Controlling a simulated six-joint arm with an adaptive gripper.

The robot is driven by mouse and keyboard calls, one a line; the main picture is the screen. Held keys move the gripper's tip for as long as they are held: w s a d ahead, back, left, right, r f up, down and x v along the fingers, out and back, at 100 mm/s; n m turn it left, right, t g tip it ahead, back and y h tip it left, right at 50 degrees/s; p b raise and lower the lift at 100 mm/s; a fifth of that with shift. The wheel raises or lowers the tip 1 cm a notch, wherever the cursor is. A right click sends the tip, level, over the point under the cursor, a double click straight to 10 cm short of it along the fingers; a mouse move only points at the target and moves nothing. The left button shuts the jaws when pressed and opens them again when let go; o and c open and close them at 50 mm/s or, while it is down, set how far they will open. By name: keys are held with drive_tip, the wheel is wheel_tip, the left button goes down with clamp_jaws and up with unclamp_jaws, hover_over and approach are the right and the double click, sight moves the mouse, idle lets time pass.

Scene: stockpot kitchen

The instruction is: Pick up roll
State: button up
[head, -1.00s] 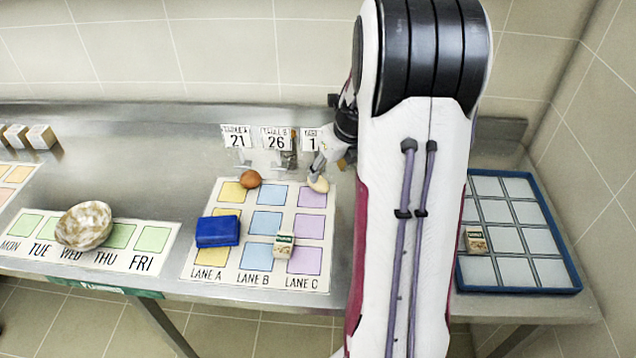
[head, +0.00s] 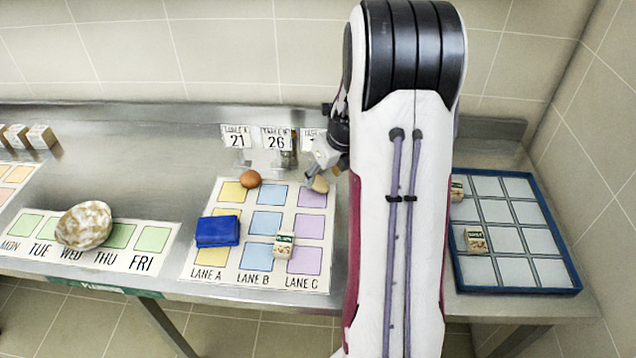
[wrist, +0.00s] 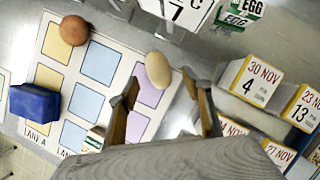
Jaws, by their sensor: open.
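A pale beige, oval roll (head: 320,184) lies at the top of lane C on the white lane mat (head: 200,262). It also shows in the wrist view (wrist: 158,69), roughly between and just beyond my fingertips. My gripper (head: 312,178) is open and empty, tilted down right by the roll; its fingers also show in the wrist view (wrist: 163,84), spread to either side. I cannot tell whether a finger touches the roll. My arm hides the area to the right of it in the head view.
A brown egg-like thing (head: 251,179), a blue block (head: 217,231) and a small labelled carton (head: 283,244) lie on the mat. Number cards (head: 236,137) stand behind it. A patterned bowl-like object (head: 84,225) is at left; a blue-rimmed tray (head: 520,289) at right. Dated boxes (wrist: 250,82) stand close right.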

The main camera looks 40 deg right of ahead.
sight(319, 180)
drive_tip(key=shift+w+f, duration=0.55)
drive_tip(key=shift+f, duration=0.2)
drive_tip(key=shift+x, duration=0.9)
drive_tip(key=c, duration=1.1)
